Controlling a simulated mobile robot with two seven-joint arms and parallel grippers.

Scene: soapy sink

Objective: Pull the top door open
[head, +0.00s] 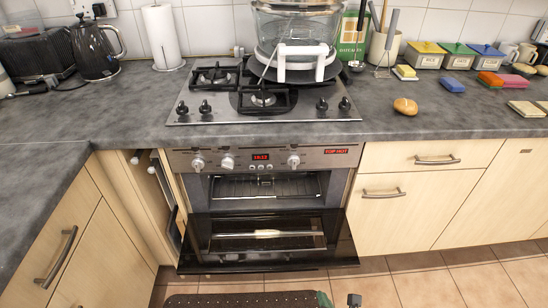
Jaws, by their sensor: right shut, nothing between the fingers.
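The built-in oven (264,160) is in the middle of the head view, under the hob. Its upper compartment (265,187) is uncovered, with a wire rack inside. The dark glass top door (215,258) is swung down and outward below that compartment, with a pale bar-like shape, handle or reflection, across its middle. My right gripper (354,299) shows only as a small dark tip at the bottom edge, below the door and apart from it. It is shut and empty. My left gripper is out of view.
Above are the hob (190,107) and a glass cooker (300,28) with a white handle. A bread roll (405,106) lies on the worktop (400,130). Cupboards with handles flank the oven. Tiled floor (430,284) is clear at the lower right.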

